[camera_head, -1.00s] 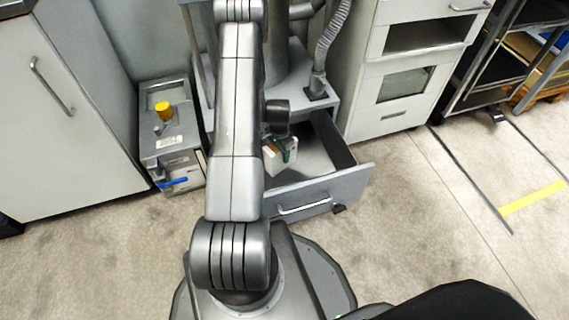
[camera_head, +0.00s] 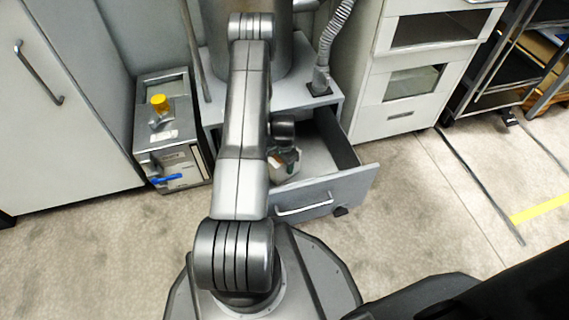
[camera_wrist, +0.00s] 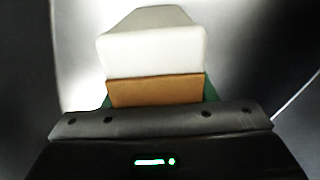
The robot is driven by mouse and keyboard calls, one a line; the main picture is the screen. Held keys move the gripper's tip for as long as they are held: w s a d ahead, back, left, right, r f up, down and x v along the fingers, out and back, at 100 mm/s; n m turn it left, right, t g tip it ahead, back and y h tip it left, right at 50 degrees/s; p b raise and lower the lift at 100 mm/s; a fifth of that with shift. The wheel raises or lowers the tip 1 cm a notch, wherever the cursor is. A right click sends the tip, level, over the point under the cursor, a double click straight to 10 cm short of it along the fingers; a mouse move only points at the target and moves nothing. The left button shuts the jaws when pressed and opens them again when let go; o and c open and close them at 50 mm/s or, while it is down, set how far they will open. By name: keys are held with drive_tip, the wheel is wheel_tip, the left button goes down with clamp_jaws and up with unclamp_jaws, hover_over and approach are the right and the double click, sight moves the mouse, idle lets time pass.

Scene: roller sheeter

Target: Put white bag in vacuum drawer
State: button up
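The white bag (camera_head: 286,168) is a small pale block with a brown band. In the wrist view the bag (camera_wrist: 152,50) sits directly in front of my gripper (camera_wrist: 157,92), with green finger parts showing at both sides of the brown band. My gripper (camera_head: 284,150) points down inside the open drawer (camera_head: 330,192) and appears shut on the bag. The bag is low between the drawer walls, near its left side. My arm hides the drawer's left part. I cannot tell whether the bag touches the drawer floor.
The drawer is pulled out below a grey cabinet with a column and a ribbed hose (camera_head: 330,45). A grey unit with a yellow knob (camera_head: 160,103) stands to the left. A white cabinet (camera_head: 395,110) stands to the right. The drawer's right part is bare.

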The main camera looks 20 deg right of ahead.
drive_tip(key=o, duration=0.4)
drive_tip(key=shift+r, duration=0.1)
wheel_tip(320, 180, up, 12)
drive_tip(key=p, duration=0.5)
drive_tip(key=shift+r, duration=0.1)
